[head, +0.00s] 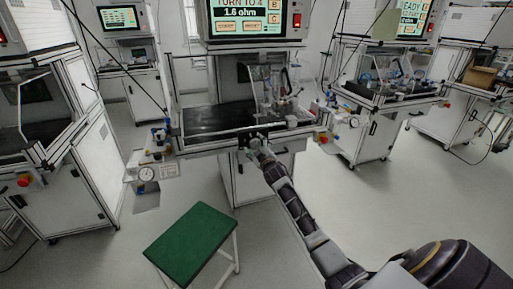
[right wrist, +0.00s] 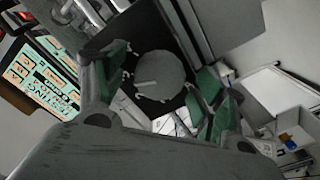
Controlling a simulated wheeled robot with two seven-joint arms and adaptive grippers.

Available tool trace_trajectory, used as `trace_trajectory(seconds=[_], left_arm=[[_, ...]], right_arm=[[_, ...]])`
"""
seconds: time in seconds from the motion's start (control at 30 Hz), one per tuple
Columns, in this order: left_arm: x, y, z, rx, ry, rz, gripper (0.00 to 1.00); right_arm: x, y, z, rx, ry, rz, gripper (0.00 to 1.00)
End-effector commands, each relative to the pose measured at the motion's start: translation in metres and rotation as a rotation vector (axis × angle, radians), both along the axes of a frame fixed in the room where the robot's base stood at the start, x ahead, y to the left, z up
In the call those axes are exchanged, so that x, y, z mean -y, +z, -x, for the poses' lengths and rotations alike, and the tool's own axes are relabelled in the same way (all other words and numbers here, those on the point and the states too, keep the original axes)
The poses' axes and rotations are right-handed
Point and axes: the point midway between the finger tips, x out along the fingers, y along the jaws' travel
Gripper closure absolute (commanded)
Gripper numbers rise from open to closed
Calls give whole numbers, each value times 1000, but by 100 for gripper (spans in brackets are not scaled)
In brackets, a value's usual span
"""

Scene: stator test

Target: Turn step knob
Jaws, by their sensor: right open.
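The step knob (right wrist: 162,74) is a round grey disc with a pale pointer mark, on a dark plate (right wrist: 150,25), in the right wrist view. My right gripper (right wrist: 164,78) is open, with one green-padded finger on each side of the knob. I cannot tell whether the pads touch it. In the head view my right gripper (head: 253,143) is at the front edge of the middle test station (head: 215,120), and the knob is hidden or too small there. The station's screen (head: 243,17) reads "TURN TO 4" and "1.6 ohm". My left gripper is not in view.
A green-topped stool (head: 190,243) stands in front of the station. A ledge with a round gauge (head: 146,174) is at the station's left. Other stations with cabinets (head: 75,150) stand left and right (head: 385,100). The floor at lower right is partly open beside my arm.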

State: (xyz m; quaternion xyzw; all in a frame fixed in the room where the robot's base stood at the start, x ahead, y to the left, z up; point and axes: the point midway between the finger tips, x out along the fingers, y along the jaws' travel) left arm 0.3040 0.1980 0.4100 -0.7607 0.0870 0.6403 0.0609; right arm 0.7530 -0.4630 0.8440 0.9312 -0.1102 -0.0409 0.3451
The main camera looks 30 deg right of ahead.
Motion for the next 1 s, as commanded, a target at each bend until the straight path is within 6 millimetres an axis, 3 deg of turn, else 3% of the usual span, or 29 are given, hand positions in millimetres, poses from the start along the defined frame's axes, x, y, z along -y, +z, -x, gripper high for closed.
trace_trajectory(seconds=[0.23, 0.6, 1.0], left_arm=[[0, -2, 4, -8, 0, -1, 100], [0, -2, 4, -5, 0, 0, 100], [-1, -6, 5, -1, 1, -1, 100]], right_arm=[[0, 0, 0, 0, 0, 0, 31], [0, 0, 0, 0, 0, 0, 75], [0, -1, 0, 5, -1, -32, 75]])
